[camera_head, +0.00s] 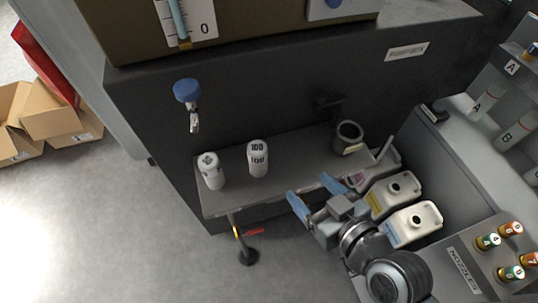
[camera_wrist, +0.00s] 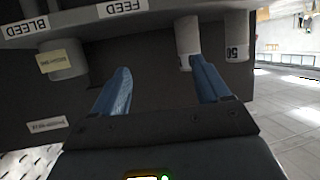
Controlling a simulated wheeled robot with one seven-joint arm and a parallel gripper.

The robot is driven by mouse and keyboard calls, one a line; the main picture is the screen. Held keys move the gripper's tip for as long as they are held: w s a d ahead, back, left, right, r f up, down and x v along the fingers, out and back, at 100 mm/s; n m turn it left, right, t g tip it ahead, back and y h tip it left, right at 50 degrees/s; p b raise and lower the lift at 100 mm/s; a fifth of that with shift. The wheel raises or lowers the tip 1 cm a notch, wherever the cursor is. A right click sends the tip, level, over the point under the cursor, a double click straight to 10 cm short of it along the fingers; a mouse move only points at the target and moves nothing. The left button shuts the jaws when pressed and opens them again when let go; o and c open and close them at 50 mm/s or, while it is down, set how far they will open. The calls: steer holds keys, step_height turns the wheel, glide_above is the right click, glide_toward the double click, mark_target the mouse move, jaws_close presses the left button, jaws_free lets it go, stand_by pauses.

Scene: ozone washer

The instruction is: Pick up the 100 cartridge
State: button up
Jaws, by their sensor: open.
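The 100 cartridge (camera_head: 258,160) is a white cylinder marked "100" on its top and side. It stands upright on the grey shelf (camera_head: 290,165) in the head view. My gripper (camera_head: 310,190) has blue fingers, open and empty, at the shelf's front edge, to the right of and nearer than the cartridge. In the wrist view, my open gripper (camera_wrist: 161,66) has a white cylinder (camera_wrist: 187,38) beyond its right fingertip. By its place this looks like the 100 cartridge; its label is not readable there. The fingers appear apart from it.
Another white cartridge (camera_head: 211,172) stands left on the shelf; it shows "50" in the wrist view (camera_wrist: 237,38). A dark grey cup (camera_head: 348,138) stands at the shelf's right. A blue-knobbed tap (camera_head: 188,92) overhangs the left side. White jugs (camera_head: 393,192) sit right.

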mark_target(252, 146)
steer(key=w+a+r+y, duration=0.1)
steer(key=w+a, duration=0.1)
steer(key=w+a+n+g, duration=0.1)
steer(key=w+a, duration=0.1)
steer(key=w+a+r+n+y, duration=0.1)
steer(key=w+a, duration=0.1)
steer(key=a, duration=0.1)
steer(key=shift+w+a+r+y, duration=0.1)
steer(key=shift+w+r+y, duration=0.1)
steer(key=shift+r+y, duration=0.1)
steer(key=p+x, duration=0.1)
steer(key=x, duration=0.6)
steer(key=shift+a+f, duration=0.2)
steer(key=shift+a, duration=0.1)
steer(key=c, duration=1)
steer(key=shift+c, duration=0.5)
steer(key=shift+r, duration=0.15)
